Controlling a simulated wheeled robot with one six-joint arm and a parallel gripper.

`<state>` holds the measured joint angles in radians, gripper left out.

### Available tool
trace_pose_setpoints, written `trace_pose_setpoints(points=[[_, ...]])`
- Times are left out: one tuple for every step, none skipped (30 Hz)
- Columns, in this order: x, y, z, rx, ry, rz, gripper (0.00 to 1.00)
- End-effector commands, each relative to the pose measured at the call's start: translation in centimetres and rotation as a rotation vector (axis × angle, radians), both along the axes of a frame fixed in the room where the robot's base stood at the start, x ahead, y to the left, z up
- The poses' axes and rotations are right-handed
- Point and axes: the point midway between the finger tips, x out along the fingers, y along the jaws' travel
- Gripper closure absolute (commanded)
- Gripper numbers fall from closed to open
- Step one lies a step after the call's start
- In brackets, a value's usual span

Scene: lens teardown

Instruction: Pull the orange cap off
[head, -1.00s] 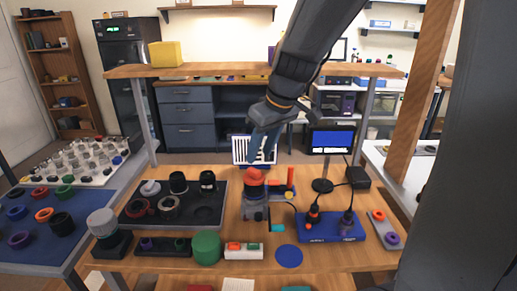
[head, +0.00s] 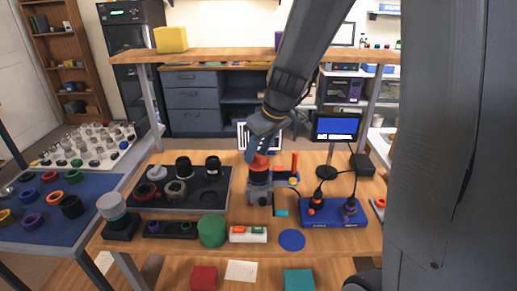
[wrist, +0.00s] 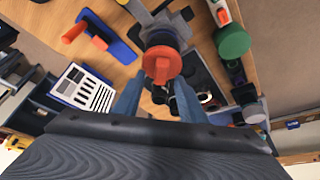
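The orange cap (head: 259,163) sits on top of an upright grey lens barrel (head: 260,180) held in a stand on the wooden bench. In the wrist view the orange cap (wrist: 162,64) faces me, with a bar-like ridge across it and the grey barrel (wrist: 160,37) behind it. My gripper (head: 251,156) is at the cap from above, tilted. In the wrist view the two blue fingers of my gripper (wrist: 160,84) are apart, with their tips close to the cap's near edge. Whether they touch it cannot be told.
Left of the stand is a dark tray (head: 210,203) with lens parts. A green cylinder (head: 212,231), a blue disc (head: 292,240) and a blue base (head: 333,215) with upright tools lie in front and right. A small monitor (head: 337,127) stands behind. A shelf (head: 240,54) spans above.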

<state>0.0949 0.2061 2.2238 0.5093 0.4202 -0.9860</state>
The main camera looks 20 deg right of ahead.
Motion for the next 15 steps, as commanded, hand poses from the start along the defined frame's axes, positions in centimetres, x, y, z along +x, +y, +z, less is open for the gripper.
trace_pose_setpoints(points=[[0.00, 0.00, 0.01, 0.000, 0.000, 0.000, 0.62], [0.00, 0.00, 0.01, 0.000, 0.000, 0.000, 0.64], [0.00, 0.00, 0.01, 0.000, 0.000, 0.000, 0.71], [0.00, 0.00, 0.01, 0.000, 0.000, 0.000, 0.76], [-0.01, 0.00, 0.02, 0.000, 0.000, 0.000, 0.81], [-0.01, 0.00, 0.02, 0.000, 0.000, 0.000, 0.88], [-0.01, 0.00, 0.02, 0.000, 0.000, 0.000, 0.93], [-0.01, 0.00, 0.02, 0.000, 0.000, 0.000, 0.98], [-0.01, 0.00, 0.02, 0.000, 0.000, 0.000, 1.00], [-0.01, 0.00, 0.02, 0.000, 0.000, 0.000, 1.00], [-0.01, 0.00, 0.02, 0.000, 0.000, 0.000, 0.90], [-0.02, -0.01, 0.01, 0.000, 0.000, 0.000, 0.97], [-0.02, -0.01, 0.01, 0.000, 0.000, 0.000, 1.00], [-0.01, 0.00, 0.02, 0.000, 0.000, 0.000, 1.00], [-0.02, -0.01, 0.01, 0.000, 0.000, 0.000, 1.00]])
